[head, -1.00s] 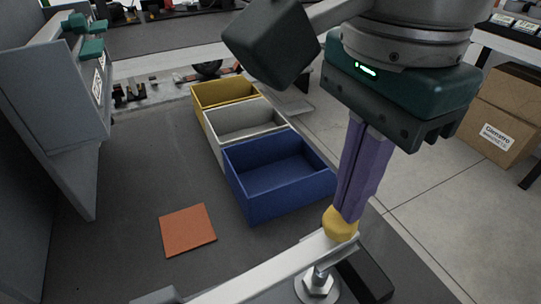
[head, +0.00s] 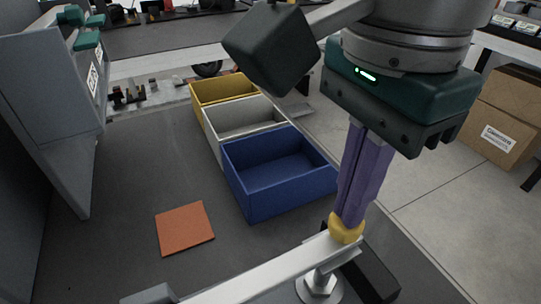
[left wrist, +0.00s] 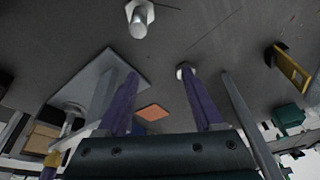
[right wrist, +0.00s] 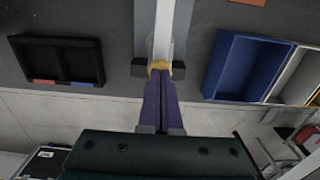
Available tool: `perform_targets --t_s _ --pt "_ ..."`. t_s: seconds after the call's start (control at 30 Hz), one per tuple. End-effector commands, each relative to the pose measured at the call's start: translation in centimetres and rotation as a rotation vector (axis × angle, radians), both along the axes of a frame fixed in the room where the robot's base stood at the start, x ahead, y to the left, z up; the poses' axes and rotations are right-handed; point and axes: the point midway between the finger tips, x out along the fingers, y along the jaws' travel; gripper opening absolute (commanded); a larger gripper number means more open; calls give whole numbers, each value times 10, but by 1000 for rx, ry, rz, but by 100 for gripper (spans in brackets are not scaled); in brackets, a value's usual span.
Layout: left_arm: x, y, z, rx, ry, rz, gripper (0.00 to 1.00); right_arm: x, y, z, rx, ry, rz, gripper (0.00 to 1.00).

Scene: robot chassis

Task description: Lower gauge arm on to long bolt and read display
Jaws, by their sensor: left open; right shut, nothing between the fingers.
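The gauge arm (head: 280,267) is a pale metal bar across the bottom of the head view, with a yellow knob (head: 346,231) at its right end. My right gripper (head: 348,217) is shut and empty, its purple fingertips pressed together against the knob from above. The right wrist view also shows the closed fingertips (right wrist: 160,72) at the yellow end of the bar. A bolt with a hex base (head: 318,284) stands below the bar; whether they touch is unclear. My left gripper (left wrist: 158,73) is open and empty, seen only in the left wrist view. No display is readable.
Blue (head: 255,200), white (head: 212,145) and yellow (head: 203,105) bins stand in a row on the dark table. An orange pad (head: 185,228) lies in front. A grey housing (head: 50,110) stands at the left. A black tray (right wrist: 95,60) lies near the table edge.

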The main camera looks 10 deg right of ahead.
Motion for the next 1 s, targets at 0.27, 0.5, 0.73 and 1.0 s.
perform_targets --t_s 0.27,0.5,0.73,1.0 --pt "0 0 -3 0 0 0 68 0 0 -3 0 0 0 0" --pt "0 0 0 0 0 0 68 0 0 1 0 0 0 0" --pt "0 0 15 0 0 0 68 1 0 25 1 -3 0 0" --pt "0 0 31 0 0 0 68 0 0 55 0 -2 0 0"
